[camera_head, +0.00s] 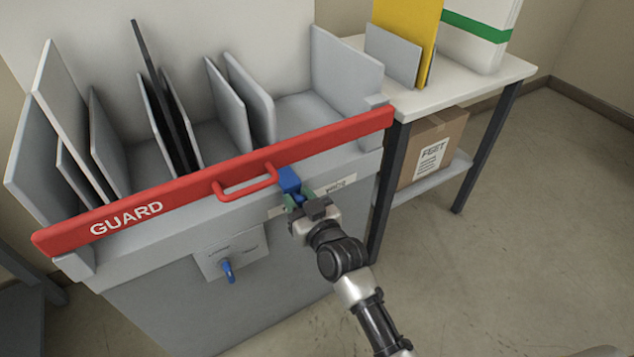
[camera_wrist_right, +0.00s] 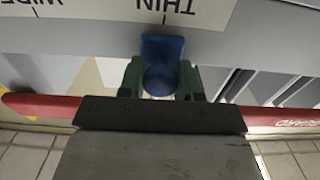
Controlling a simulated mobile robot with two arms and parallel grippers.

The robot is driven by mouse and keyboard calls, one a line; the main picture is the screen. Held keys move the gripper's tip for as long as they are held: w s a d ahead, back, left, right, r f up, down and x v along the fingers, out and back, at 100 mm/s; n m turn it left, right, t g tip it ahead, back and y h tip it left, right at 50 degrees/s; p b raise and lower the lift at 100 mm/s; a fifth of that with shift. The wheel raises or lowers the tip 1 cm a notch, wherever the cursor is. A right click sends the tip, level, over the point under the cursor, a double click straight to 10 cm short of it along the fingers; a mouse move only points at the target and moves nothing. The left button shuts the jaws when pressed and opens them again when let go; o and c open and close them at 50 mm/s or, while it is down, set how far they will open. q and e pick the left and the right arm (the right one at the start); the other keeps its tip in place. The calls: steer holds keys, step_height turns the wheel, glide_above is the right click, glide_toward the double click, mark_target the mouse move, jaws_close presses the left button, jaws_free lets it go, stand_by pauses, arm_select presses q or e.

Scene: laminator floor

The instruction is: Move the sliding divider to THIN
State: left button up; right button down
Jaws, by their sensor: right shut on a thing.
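The blue slider handle (camera_head: 289,180) sits at the front edge of the grey machine, just right of the red guard's handle. It also shows in the right wrist view (camera_wrist_right: 163,47), level with the tick mark of the THIN label (camera_wrist_right: 180,8). My right gripper (camera_head: 298,196) is shut on this blue handle, with a green finger on each side of it. Which upright panel is the sliding divider I cannot tell; several grey panels and a dark one (camera_head: 160,90) stand in the machine. My left gripper is not in view.
The red GUARD bar (camera_head: 160,206) crosses the machine's front above a blue knob (camera_head: 227,270) on a small plate. A white side table (camera_head: 460,78) with a cardboard box (camera_head: 432,145) on its lower shelf stands at right. The floor at right is clear.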

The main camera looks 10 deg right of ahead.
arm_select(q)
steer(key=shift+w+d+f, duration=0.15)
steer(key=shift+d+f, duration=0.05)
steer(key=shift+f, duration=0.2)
arm_select(e)
steer(key=shift+s+a+f, duration=0.1)
steer(key=shift+a, duration=0.1)
steer(key=c, duration=1)
jaws_free()
steer(key=shift+o, duration=1)
steer(key=shift+a, duration=0.15)
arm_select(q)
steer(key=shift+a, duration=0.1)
arm_select(e)
steer(key=shift+s+d, duration=0.2)
arm_select(q)
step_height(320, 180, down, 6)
steer(key=p, duration=0.1)
steer(key=shift+p, duration=0.35)
arm_select(e)
steer(key=v, duration=1)
steer(key=shift+s, duration=0.2)
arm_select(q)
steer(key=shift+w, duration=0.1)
